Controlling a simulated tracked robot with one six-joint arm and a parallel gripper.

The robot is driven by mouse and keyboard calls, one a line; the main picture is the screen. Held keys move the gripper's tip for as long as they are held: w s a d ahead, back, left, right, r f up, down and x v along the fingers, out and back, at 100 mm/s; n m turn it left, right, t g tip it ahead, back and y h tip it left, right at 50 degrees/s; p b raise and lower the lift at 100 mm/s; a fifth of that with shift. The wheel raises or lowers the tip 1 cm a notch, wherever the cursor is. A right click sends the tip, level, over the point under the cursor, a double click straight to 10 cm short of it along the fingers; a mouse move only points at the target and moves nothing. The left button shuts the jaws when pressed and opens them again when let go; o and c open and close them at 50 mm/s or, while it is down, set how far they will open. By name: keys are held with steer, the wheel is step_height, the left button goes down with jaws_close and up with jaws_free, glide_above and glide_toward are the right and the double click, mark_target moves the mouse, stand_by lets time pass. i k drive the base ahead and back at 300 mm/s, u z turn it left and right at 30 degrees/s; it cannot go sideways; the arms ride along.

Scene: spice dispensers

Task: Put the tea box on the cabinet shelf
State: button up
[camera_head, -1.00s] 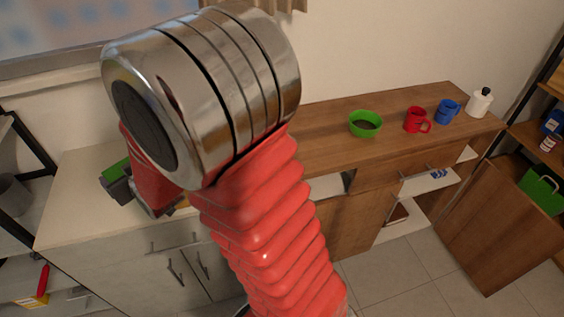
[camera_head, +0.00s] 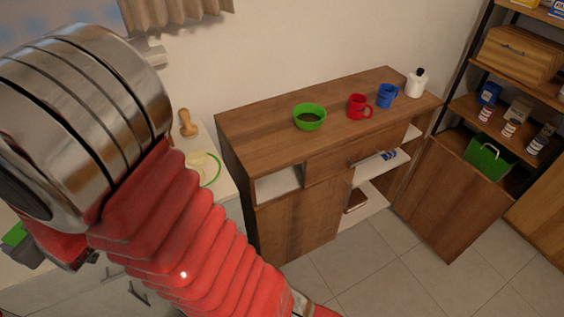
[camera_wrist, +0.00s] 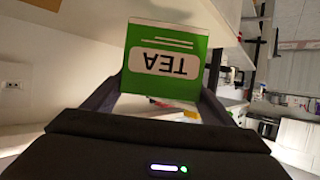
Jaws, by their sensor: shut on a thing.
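The tea box (camera_wrist: 165,60) is green and white with "TEA" upside down in the wrist view. My gripper (camera_wrist: 162,96) is shut on it, with a dark finger on each side. In the head view the green tea box (camera_head: 14,236) shows at the left edge, partly cut off, beside my red arm. The brown wooden cabinet (camera_head: 285,222) stands right of my arm. It has an open compartment (camera_head: 280,184) at upper left and open white shelves (camera_head: 368,201) at right. The tea box is well left of the cabinet.
A green bowl (camera_head: 309,117), red mug (camera_head: 358,107), blue mug (camera_head: 387,95) and white bottle (camera_head: 416,83) stand on the cabinet top. A brown book-like item lies on the lower shelf. A black-framed rack (camera_head: 461,99) stands at right. Tiled floor (camera_head: 370,262) before the cabinet is clear.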

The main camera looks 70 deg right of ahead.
mark_target(365, 168)
steer(key=z, duration=0.05)
steer(key=k, duration=2.5)
steer(key=z, duration=0.85)
steer(key=i, duration=0.45)
steer(key=z, duration=0.35)
